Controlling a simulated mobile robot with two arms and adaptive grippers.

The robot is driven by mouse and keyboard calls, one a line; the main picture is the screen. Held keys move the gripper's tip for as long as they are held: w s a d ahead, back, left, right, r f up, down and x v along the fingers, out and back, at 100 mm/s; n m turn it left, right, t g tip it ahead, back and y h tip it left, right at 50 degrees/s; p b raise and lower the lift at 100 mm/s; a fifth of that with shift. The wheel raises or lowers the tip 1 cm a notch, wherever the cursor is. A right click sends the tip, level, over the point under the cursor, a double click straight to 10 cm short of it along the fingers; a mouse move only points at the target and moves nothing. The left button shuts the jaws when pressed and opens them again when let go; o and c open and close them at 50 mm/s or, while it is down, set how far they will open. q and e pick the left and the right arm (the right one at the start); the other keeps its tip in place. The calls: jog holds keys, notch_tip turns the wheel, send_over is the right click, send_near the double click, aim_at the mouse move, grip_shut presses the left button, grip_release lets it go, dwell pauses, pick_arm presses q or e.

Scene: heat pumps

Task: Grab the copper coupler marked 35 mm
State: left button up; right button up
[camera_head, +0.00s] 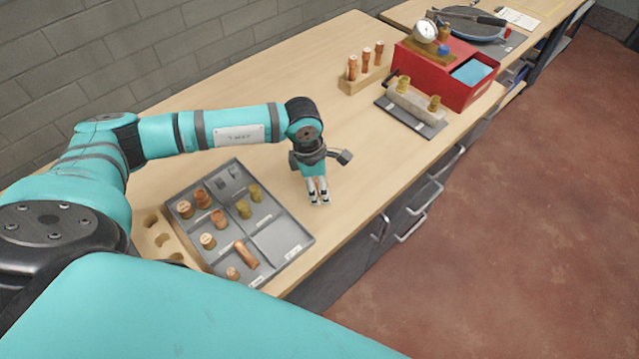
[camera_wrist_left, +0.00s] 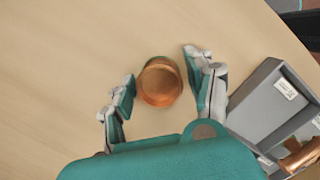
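A short, round copper coupler (camera_wrist_left: 160,82) stands on the bench between the fingers of my left gripper (camera_wrist_left: 160,74) in the left wrist view. The fingers are spread on either side, with a visible gap on the right and a very narrow one on the left. No size mark is readable on it. In the head view my left gripper (camera_head: 318,198) points down at the bench just right of the grey tray, and the coupler cannot be made out there. Other copper fittings (camera_head: 219,220) stand in the tray. My right gripper is not in view.
The grey divided tray (camera_head: 290,243) also holds brass fittings (camera_head: 243,209) and a copper pipe piece (camera_head: 246,254). A wooden block (camera_head: 362,83) with copper fittings, a clamp fixture (camera_head: 412,104) and a red toolbox (camera_head: 480,95) stand farther back. The bench middle is clear.

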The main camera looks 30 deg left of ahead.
pick_arm(q)
jog(key=c, duration=0.9)
jog(key=shift+r, duration=0.15)
